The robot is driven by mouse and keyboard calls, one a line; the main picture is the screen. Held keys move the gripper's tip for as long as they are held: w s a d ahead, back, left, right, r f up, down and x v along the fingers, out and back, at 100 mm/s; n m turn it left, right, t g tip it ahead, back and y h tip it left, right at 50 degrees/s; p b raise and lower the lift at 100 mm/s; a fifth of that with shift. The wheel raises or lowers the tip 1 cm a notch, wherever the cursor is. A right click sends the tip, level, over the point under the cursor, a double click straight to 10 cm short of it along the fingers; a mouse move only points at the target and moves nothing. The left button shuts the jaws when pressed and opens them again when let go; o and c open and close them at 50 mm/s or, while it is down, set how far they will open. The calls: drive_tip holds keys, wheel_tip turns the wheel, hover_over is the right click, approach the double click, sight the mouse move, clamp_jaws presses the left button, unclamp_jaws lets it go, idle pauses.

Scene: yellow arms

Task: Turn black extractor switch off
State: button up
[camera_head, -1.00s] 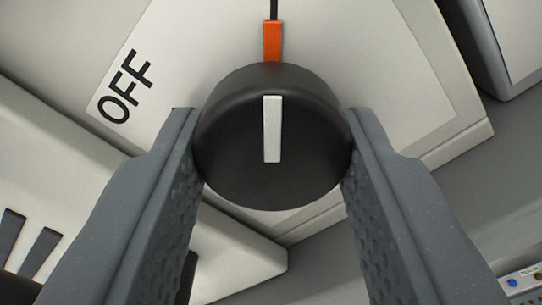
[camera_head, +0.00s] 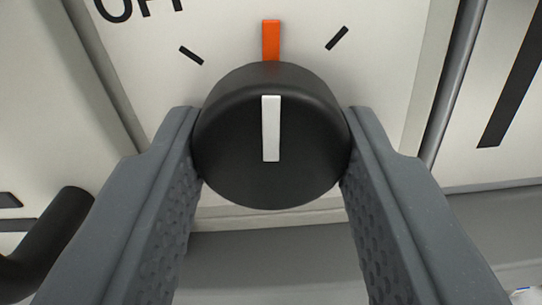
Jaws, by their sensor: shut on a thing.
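The black extractor switch (camera_head: 272,180) is a round knob in the middle of the view, with a white bar on its face. An orange pointer (camera_head: 271,40) stands above it, in line with the white bar. The pointer lies between two black ticks, one at upper left (camera_head: 191,55) and one at upper right (camera_head: 337,38). The OFF label (camera_head: 140,6) is at the upper left, cut by the top edge. My gripper (camera_head: 271,140) is shut on the knob, one grey finger on each side. The fingers hide part of the panel.
The pale switch panel (camera_head: 385,75) surrounds the knob, with other panels (camera_head: 40,90) to its left and right. A black handle-like part (camera_head: 55,235) is at the lower left. A grey surface (camera_head: 270,265) shows below.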

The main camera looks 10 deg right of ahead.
drive_tip(key=shift+a+r+n, duration=0.1)
drive_tip(key=shift+r+n, duration=0.1)
drive_tip(key=shift+n, duration=0.8)
drive_tip(key=shift+s+r+n, duration=0.1)
drive_tip(key=shift+n, duration=0.8)
drive_tip(key=n, duration=0.3)
drive_tip(key=shift+f+n+b, duration=0.2)
drive_tip(key=shift+n+b, duration=0.1)
drive_tip(key=shift+n, duration=1.4)
